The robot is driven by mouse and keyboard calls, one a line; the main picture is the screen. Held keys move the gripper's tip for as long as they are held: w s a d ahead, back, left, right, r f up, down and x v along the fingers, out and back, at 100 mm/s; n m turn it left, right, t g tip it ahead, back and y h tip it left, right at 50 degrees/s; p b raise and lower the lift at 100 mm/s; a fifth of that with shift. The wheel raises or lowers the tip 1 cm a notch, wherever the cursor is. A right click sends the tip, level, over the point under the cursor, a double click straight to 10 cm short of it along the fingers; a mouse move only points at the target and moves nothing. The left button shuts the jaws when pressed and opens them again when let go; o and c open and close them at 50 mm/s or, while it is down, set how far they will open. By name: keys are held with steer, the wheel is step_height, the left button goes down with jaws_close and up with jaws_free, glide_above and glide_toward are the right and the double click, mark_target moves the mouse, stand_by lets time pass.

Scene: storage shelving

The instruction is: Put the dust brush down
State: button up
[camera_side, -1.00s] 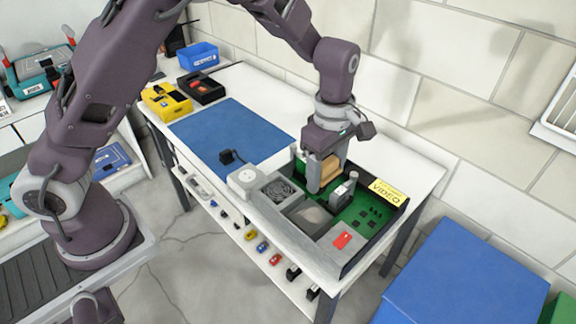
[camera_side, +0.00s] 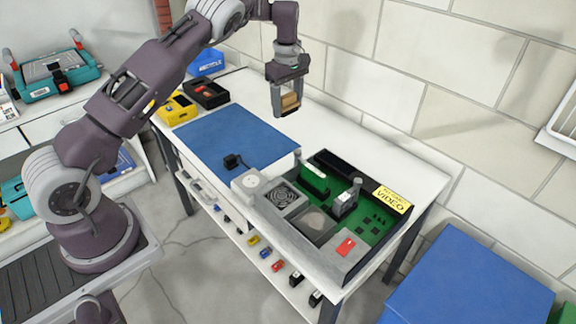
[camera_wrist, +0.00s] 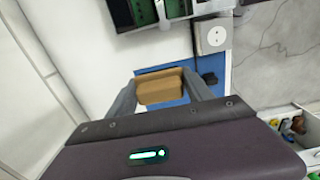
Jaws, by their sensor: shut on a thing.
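The dust brush shows as a tan block (camera_side: 290,102) between the fingers of my gripper (camera_side: 284,108). In the wrist view the tan block (camera_wrist: 160,86) sits between both fingertips of my gripper (camera_wrist: 162,92), which is shut on it. In the side view the gripper hangs above the white table (camera_side: 345,140), right of the far part of the blue mat (camera_side: 235,140). The brush is held in the air, apart from the table. Its bristles cannot be made out.
An open computer case (camera_side: 345,262) with a green board and a yellow label (camera_side: 392,199) fills the table's near end. A small black plug (camera_side: 233,161) is on the mat. Yellow (camera_side: 175,108) and black (camera_side: 206,93) bins stand at the far left. The table's wall side is clear.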

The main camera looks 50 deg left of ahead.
mark_target(288, 165)
step_height(288, 165, down, 20)
steer(key=shift+d+r, duration=0.1)
steer(key=shift+f, duration=0.2)
